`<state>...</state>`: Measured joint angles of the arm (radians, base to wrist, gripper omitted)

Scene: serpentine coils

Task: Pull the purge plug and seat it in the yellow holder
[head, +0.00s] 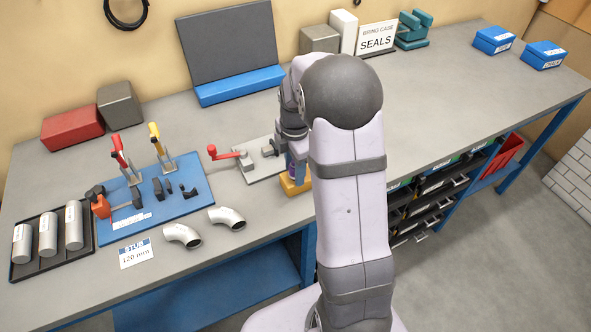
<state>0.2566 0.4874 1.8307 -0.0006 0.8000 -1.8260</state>
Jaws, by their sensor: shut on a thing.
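My gripper (298,158) points down at the front edge of the bench, right of the red-handled crank, and my own arm hides much of it. It is shut on a small purple piece, which I take for the purge plug (292,170); only a sliver of it shows. A yellow block, which looks like the yellow holder (291,187), is directly below the gripper and partly behind my arm. The purple piece appears at or just above the block's top; I cannot tell whether it is in the block or apart from it.
A grey plate with a red-handled crank (228,154) lies just left of my gripper. A blue fixture plate (170,207) with toggle clamps is further left. Two metal elbows (182,235) lie near the front edge. A black tray (88,245) holds metal cylinders.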

